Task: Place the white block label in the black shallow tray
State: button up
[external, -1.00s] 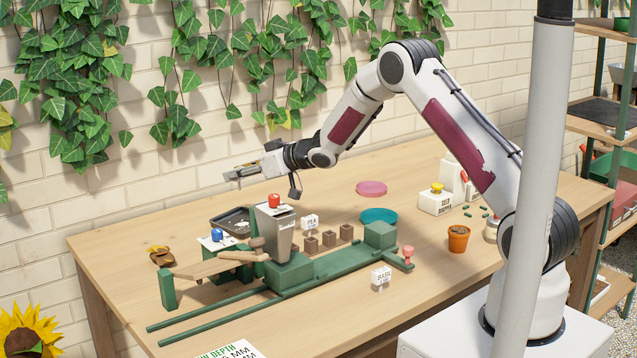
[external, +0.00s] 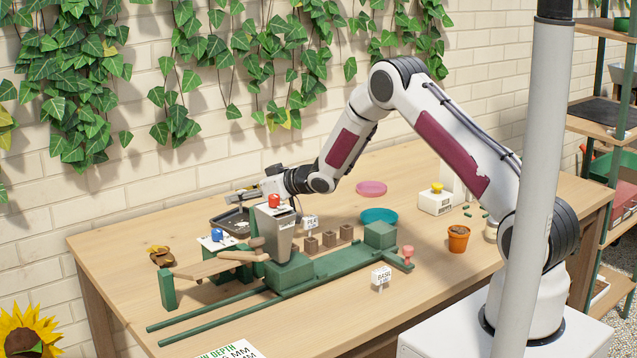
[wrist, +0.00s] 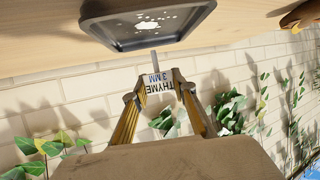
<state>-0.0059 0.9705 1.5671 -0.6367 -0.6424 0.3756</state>
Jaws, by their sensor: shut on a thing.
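A white block label (wrist: 158,86) printed "THYME 3 MM" is held between the fingertips of my gripper (wrist: 154,92) in the wrist view. Its thin stake points toward the tray. The black shallow tray (wrist: 97,33) has a raised rim and holds a scatter of white bits; the label appears apart from it. In the external view the tray (external: 219,221) lies at the back left of the bench, and my gripper (external: 239,194) is low above it. The label is too small to make out there, and the green stand's hopper hides part of the tray.
A grey hopper with a red knob (external: 274,200) stands on the green rig close in front of my gripper. Labels "PEA" (external: 311,222) and "BASIL" (external: 381,276) stand nearby. A blue-knobbed white block (external: 217,240) is beside the tray. The brick wall is close behind.

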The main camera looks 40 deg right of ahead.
aim_at(239, 207)
jog(key=shift+f, duration=1.5)
jog(key=shift+f, duration=0.1)
jog(key=o, duration=0.9)
jog(key=shift+c, duration=0.2)
jog(key=shift+s+d+r, duration=0.15)
jog(key=shift+s+r, duration=0.15)
jog(key=shift+s, duration=0.05)
jog(key=v, duration=1.1)
